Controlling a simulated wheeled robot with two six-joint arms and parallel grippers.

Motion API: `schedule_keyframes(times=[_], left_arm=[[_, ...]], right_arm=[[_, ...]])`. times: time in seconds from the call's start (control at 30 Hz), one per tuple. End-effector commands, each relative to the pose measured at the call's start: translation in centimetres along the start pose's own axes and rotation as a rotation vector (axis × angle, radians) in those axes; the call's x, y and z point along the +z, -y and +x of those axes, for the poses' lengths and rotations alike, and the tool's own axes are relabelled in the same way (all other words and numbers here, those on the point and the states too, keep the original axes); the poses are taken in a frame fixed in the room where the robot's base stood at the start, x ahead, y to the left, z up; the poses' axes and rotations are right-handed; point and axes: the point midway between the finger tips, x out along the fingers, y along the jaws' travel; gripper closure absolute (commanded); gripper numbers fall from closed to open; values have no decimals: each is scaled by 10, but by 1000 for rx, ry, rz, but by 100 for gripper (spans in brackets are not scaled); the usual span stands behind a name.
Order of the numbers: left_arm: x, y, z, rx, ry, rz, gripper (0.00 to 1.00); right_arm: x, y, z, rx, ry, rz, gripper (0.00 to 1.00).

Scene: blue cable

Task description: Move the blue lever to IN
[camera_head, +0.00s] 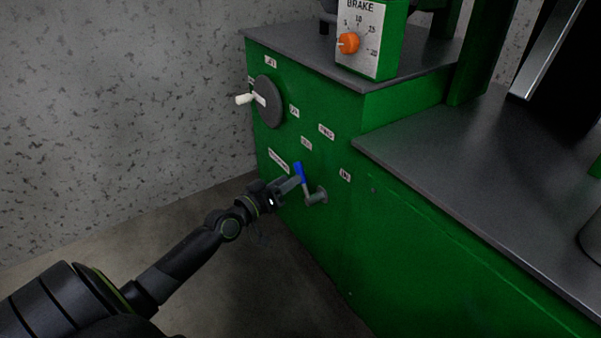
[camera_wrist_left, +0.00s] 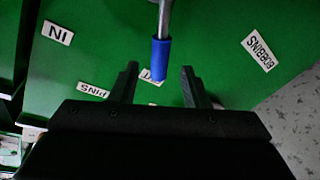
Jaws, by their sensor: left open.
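The blue lever (camera_head: 299,172) is a blue grip on a grey metal rod that stands up from a round pivot (camera_head: 317,196) on the green cabinet's front. It leans slightly left in the head view. My left gripper (camera_head: 291,183) is at the blue grip from the left. In the left wrist view the blue grip (camera_wrist_left: 160,58) lies between the two spread fingers, with a gap on each side. The IN label (camera_wrist_left: 58,32) is left of the lever there. A label behind the grip is partly hidden. My right gripper is not in view.
The green cabinet also carries a BOBBINS label (camera_wrist_left: 257,52), a PIRNS label (camera_wrist_left: 93,90) and a grey disc with a white handle (camera_head: 245,99). A BRAKE box (camera_head: 374,45) with an orange knob stands on top. A dark worktop (camera_head: 480,150) juts out at right.

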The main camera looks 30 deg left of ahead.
Motion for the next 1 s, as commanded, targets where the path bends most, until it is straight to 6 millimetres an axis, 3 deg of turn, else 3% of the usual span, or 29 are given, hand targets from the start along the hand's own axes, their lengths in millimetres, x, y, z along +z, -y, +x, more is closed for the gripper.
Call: schedule_keyframes(times=[0.1,0.3,0.77,1.0], left_arm=[[0,0,23,2,-3,-2,58],[1,0,48,1,-1,-2,58],[0,0,58,0,0,0,58],[0,0,58,0,0,0,89]], right_arm=[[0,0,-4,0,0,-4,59],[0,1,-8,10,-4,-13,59],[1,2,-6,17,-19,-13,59],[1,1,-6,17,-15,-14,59]])
